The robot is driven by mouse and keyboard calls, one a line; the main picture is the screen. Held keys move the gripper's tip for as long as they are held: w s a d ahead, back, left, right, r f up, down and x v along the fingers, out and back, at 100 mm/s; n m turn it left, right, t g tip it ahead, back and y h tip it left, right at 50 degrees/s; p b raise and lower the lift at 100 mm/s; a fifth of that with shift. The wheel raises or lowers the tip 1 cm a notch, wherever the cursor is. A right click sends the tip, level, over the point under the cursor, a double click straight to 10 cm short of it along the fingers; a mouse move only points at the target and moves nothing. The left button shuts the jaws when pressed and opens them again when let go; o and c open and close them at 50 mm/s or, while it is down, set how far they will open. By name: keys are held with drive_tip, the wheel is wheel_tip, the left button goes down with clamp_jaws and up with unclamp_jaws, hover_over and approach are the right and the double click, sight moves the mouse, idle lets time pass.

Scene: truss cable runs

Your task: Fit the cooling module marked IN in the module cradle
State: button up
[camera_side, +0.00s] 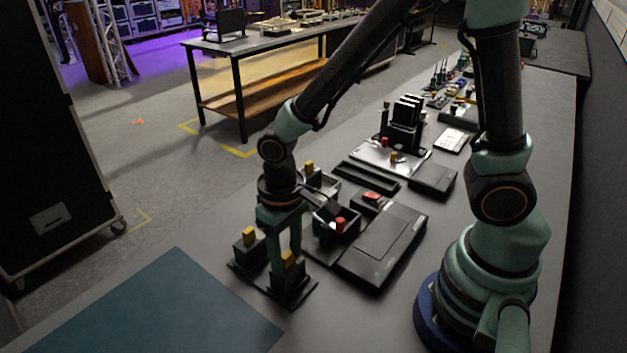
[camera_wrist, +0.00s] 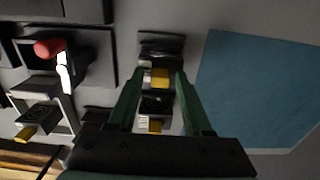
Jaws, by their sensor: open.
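My gripper (camera_side: 284,255) points down, open, with its two green fingers on either side of a dark module with a yellow grip (camera_side: 289,281) on a black base plate. In the wrist view the yellow grip (camera_wrist: 160,77) lies between the fingertips; I cannot tell whether they touch it. A second yellow-gripped module (camera_side: 246,252) stands beside it on the same plate. A red-knobbed module (camera_side: 340,224) and another yellow-gripped one (camera_side: 309,167) sit in dark open-topped holders to the right and behind. No IN mark is readable, and I cannot tell which holder is the cradle.
A flat black case (camera_side: 382,245) lies right of the holders, with a small box with a red top (camera_side: 371,197) behind it. A blue mat (camera_side: 155,310) covers the front left and is clear. More trays and slotted racks (camera_side: 404,120) stand farther back.

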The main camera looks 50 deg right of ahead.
clamp_jaws()
drive_tip(key=shift+r, duration=0.15)
drive_tip(key=shift+r, duration=2.35)
drive_tip(key=shift+r, duration=0.1)
drive_tip(key=shift+r, duration=1.9)
